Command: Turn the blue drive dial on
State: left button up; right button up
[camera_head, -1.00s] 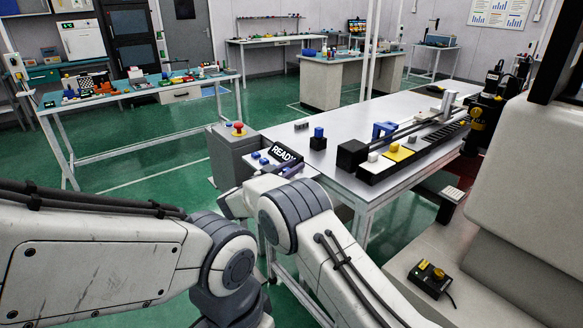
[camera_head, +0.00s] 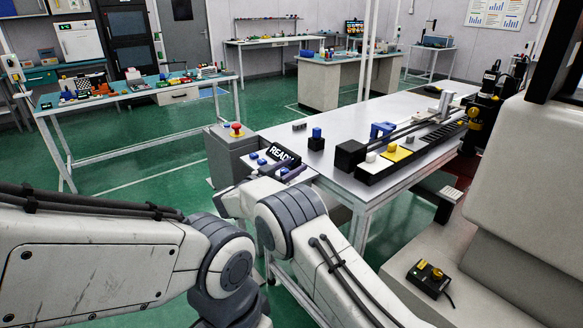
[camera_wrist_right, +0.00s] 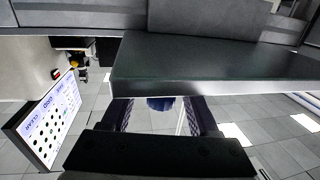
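The control panel (camera_head: 262,173) with a READY display (camera_head: 284,154) stands at the near left corner of the metal table. Small blue knobs (camera_head: 262,161) show on its top; I cannot tell which one is the drive dial. My right arm reaches to the panel in the head view, and its gripper is mostly hidden there. In the right wrist view my right gripper (camera_wrist_right: 160,115) has its two dark fingers wide apart. A blue round dial (camera_wrist_right: 160,103) shows between them, partly hidden by a dark plate edge, with gaps on both sides. My left gripper is out of view.
A red emergency button (camera_head: 236,129) sits on a grey box beside the panel. A rail fixture with black, white and yellow blocks (camera_head: 397,153) stands on the metal table (camera_head: 330,122). A white board with dark dots (camera_wrist_right: 48,123) shows in the wrist view.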

jog(key=b+v, duration=0.1)
jog(key=v, duration=0.9)
jog(key=shift+s+b, duration=0.2)
jog(key=shift+b, duration=0.15)
jog(key=shift+a, duration=0.1)
